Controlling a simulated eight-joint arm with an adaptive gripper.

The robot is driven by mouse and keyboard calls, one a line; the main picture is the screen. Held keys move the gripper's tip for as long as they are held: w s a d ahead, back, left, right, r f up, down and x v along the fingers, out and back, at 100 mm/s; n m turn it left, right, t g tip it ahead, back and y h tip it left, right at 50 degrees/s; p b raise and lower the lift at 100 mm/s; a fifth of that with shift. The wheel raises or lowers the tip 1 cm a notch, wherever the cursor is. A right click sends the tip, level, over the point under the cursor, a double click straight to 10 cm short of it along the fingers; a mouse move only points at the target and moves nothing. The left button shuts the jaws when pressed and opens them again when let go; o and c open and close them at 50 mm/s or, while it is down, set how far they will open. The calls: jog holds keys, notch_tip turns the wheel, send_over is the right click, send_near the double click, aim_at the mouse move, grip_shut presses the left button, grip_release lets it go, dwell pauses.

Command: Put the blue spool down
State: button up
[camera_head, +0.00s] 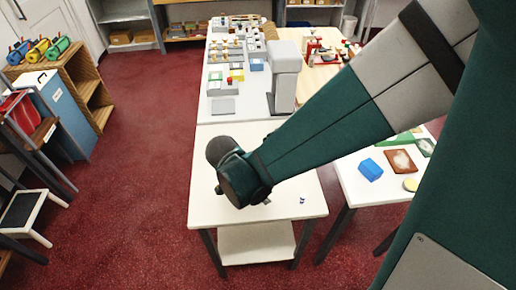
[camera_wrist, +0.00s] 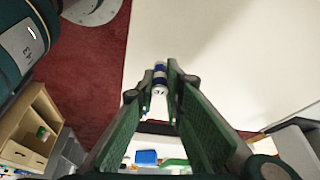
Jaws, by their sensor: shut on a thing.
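The blue spool (camera_wrist: 160,78), small with a blue middle and pale ends, is between my fingertips in the wrist view. My gripper (camera_wrist: 161,92) is shut on it, one green finger on each side. The white table top (camera_wrist: 220,60) shows behind the spool; I cannot tell whether the spool touches it. In the head view my arm's end hangs over the near white table (camera_head: 208,208), and my fingers and the held spool are hidden there or cannot be made out.
A tiny blue-and-white item (camera_head: 302,200) shows on the near table's right part. The near table is otherwise mostly bare. A blue block (camera_head: 370,169) and flat pieces lie on the table to the right. A grey upright device (camera_head: 284,75) stands behind.

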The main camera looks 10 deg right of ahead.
jog(key=shift+f+b, duration=0.3)
jog(key=shift+f, duration=1.15)
jog(key=shift+f, duration=0.1)
jog(key=o, duration=0.7)
jog(key=shift+c, duration=0.2)
jog(key=p+v, duration=0.2)
jog(key=v, duration=1)
jog(key=shift+p, duration=0.4)
jog(key=shift+d+r, duration=0.15)
jog(key=shift+r, duration=0.05)
